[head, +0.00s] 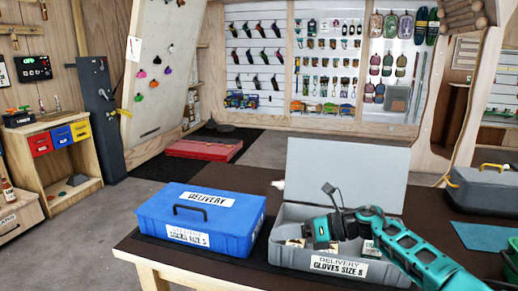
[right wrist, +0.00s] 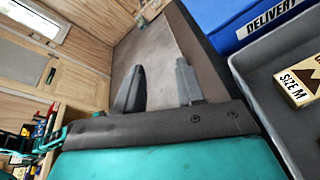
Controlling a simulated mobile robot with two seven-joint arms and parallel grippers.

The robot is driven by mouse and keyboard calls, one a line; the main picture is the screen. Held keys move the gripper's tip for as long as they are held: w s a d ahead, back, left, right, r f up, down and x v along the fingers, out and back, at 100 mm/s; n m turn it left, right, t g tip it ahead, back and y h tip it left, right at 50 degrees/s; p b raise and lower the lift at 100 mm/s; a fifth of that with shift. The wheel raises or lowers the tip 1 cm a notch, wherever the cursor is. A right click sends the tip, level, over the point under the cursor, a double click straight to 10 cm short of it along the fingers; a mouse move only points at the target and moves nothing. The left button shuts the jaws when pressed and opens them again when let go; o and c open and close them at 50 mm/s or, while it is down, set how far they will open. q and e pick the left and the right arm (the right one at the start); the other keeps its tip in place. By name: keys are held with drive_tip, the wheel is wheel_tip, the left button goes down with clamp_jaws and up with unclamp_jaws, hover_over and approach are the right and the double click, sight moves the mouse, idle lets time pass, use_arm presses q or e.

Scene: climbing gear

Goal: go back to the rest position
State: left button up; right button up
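My right gripper (head: 331,192) is above the open grey box labelled "DELIVERY GLOVES SIZE S" (head: 308,254) in the head view, with the teal arm coming in from the right. In the right wrist view its two dark fingers (right wrist: 158,88) stand apart with nothing between them. The gripper is clear of the box's contents. My left gripper is in neither view.
Small cartons lie in the grey box, one marked "SIZE M" (right wrist: 302,82). A closed blue delivery box (head: 200,218) stands to its left on the dark-topped table (head: 255,283). A grey case (head: 485,190) sits at the right. Open floor lies beyond the table.

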drive_tip(key=s+a+f+m+t, duration=0.3)
drive_tip(key=s+f+m+t, duration=0.45)
drive_tip(key=m, duration=0.95)
drive_tip(key=s+d+f+m+h, duration=0.4)
drive_tip(key=s+m, duration=0.3)
drive_tip(key=m, duration=0.1)
drive_tip(key=s+d+f+m+h, duration=0.4)
drive_tip(key=s+d+f+m, duration=0.1)
drive_tip(key=s+m, duration=0.3)
drive_tip(key=s+d+f+m+h, duration=0.4)
drive_tip(key=s+d+m, duration=0.1)
drive_tip(key=s+m, duration=0.3)
drive_tip(key=shift+s+d+f+m, duration=0.2)
drive_tip(key=shift+f+m, duration=0.1)
drive_tip(key=shift+m, duration=0.5)
drive_tip(key=shift+a, duration=0.1)
